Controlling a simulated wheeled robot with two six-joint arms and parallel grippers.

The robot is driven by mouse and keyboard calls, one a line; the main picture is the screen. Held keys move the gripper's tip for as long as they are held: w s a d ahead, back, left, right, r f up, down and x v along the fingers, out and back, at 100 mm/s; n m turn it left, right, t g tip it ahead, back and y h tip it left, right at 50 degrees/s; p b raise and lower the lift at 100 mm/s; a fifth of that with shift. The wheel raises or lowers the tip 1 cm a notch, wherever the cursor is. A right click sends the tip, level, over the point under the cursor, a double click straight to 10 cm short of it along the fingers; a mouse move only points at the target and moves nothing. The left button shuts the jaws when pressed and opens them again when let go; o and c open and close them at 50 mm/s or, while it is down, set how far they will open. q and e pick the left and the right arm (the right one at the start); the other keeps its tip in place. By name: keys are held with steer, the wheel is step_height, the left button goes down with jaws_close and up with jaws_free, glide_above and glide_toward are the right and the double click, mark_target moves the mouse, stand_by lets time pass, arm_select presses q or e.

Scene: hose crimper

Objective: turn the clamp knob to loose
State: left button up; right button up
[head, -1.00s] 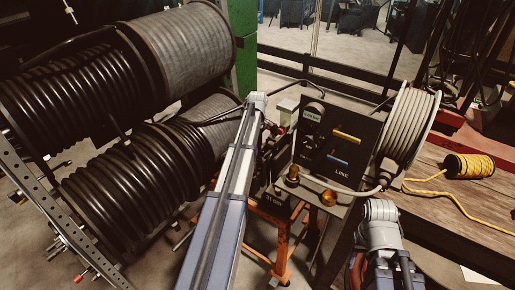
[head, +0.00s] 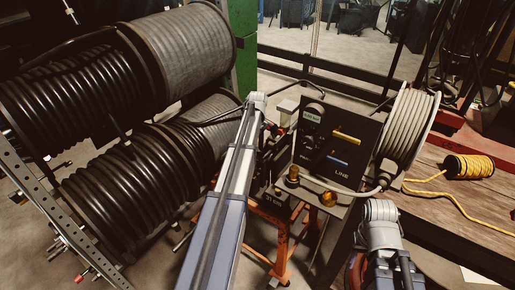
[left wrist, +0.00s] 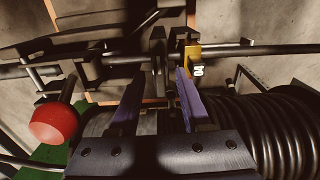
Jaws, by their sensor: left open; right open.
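In the left wrist view my left gripper (left wrist: 157,98) is open, with its two purple fingers apart around dark metal parts of the crimper. I cannot tell whether they touch those parts. A red round knob (left wrist: 52,122) on a metal rod is left of the fingers, apart from them. A yellow block (left wrist: 193,52) with a white tag sits on a bar just beyond the right finger. I cannot tell which part is the clamp knob. In the head view my left arm hides much of the crimper. My right arm's fingers are not visible.
A dark control panel (head: 360,150) has a yellow lever (head: 346,137) and a blue lever (head: 337,159). Brass knobs (head: 328,198) stand in front. Black hose reels (head: 120,190) fill the left. A pale hose reel (head: 405,125) and yellow rope spool (head: 468,166) are right.

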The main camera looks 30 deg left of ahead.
arm_select(q)
step_height(320, 180, up, 8)
steer(key=p, duration=0.7)
steer(key=shift+f, duration=0.15)
steer(key=shift+f, duration=0.1)
